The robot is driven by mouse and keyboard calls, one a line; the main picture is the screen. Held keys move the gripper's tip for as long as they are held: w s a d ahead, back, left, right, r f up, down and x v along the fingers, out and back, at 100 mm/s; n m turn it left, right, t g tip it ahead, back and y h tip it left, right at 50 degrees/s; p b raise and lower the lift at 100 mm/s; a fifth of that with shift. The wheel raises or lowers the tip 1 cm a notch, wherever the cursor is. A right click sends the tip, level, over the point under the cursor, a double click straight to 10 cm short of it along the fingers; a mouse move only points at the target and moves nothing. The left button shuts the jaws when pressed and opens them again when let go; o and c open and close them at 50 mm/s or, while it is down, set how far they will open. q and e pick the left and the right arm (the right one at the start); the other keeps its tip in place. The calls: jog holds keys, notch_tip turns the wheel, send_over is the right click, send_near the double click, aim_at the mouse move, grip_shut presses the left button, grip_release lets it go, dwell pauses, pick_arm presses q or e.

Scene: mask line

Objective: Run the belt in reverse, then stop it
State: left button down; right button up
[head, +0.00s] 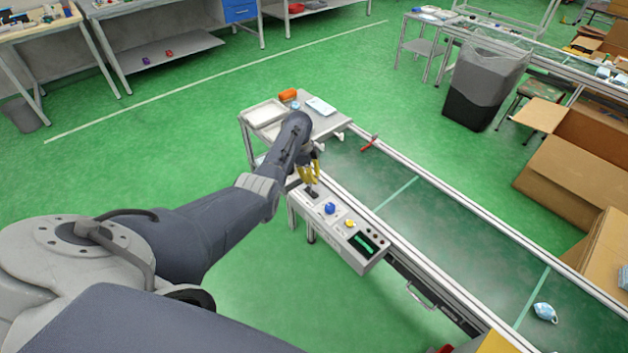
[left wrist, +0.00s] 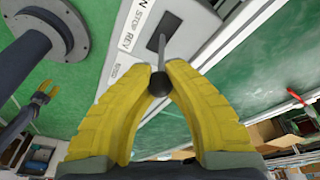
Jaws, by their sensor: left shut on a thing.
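The belt (head: 440,215) is a dark green conveyor running from upper left to lower right. A grey control box (head: 318,216) sits on its near side. The lever is a thin rod from a dark slot (left wrist: 166,31) with a black ball knob (left wrist: 159,84); STOP and REV labels show beside it. My left gripper (head: 311,178) is over the box's far end. Its yellow fingers (left wrist: 159,72) are shut on the knob. I cannot tell which label the lever points to. My right gripper (left wrist: 44,93) seems to show small at the left wrist view's left edge.
The box also carries a blue knob (head: 329,208), a yellow button (head: 350,223) and a green display (head: 363,245). A blue mask (head: 545,312) lies on the belt. A red handle (head: 369,142) stands at the far edge. A small table (head: 265,113) adjoins the belt's end.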

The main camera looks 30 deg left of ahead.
pick_arm(q)
jog(key=shift+w+a+r, duration=0.35)
jog(key=shift+r, duration=0.05)
jog(key=c, duration=1.9)
grip_release()
jog(key=o, duration=0.8)
jog(key=shift+s+d+f, duration=0.1)
jog(key=shift+s+f, duration=0.1)
jog(key=shift+f, duration=0.05)
jog(key=shift+c, duration=0.2)
jog(key=v, duration=1.2)
